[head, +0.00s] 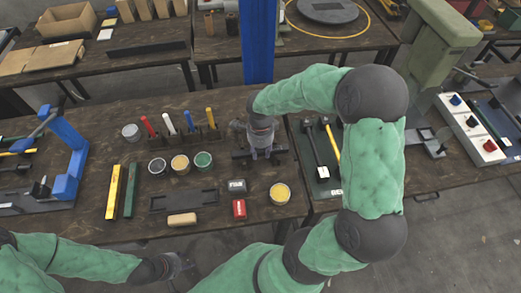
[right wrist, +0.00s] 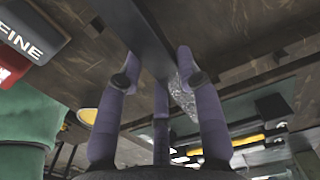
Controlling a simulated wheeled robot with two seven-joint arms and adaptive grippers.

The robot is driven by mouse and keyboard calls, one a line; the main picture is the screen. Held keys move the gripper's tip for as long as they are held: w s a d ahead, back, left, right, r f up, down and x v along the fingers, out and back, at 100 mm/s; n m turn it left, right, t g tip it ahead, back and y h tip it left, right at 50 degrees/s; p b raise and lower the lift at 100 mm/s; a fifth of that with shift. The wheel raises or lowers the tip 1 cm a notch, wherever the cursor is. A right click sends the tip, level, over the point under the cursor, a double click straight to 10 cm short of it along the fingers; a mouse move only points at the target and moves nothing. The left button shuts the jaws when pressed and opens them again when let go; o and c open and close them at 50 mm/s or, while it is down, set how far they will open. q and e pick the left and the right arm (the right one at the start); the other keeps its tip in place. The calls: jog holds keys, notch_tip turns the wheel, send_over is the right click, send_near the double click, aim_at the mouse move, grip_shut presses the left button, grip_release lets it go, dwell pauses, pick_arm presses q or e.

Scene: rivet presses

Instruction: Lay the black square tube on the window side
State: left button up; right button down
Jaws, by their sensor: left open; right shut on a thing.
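The black square tube (right wrist: 150,35) is between the fingers of my right gripper (right wrist: 158,70) in the right wrist view. In the head view, my right gripper (head: 262,150) is over the table's back middle, and a short dark length of the tube (head: 240,155) shows beside it. The gripper hides the tube's middle, and I cannot tell whether the tube touches the table. My left gripper (head: 175,268) is open and empty at the table's front edge. I cannot tell from these frames which side is the window side.
A yellow bar (head: 113,192) and a green bar (head: 130,190) lie at left, near a blue press (head: 72,165). A black tray (head: 183,201), several pots, red (head: 239,209) and dark labelled blocks stand in the middle. A green mat (head: 323,185) with tools is on the right.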

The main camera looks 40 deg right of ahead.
aim_at(261, 152)
jog(key=shift+f, duration=0.15)
jog(key=c, duration=0.8)
grip_release()
jog(key=shift+c, duration=0.2)
jog(key=shift+r+p, duration=0.3)
jog(key=shift+r, duration=0.1)
notch_tip(261, 152, up, 12)
jog(key=p, duration=0.3)
jog(key=shift+r+p, duration=0.15)
jog(key=shift+p, duration=0.2)
jog(key=shift+s, duration=0.1)
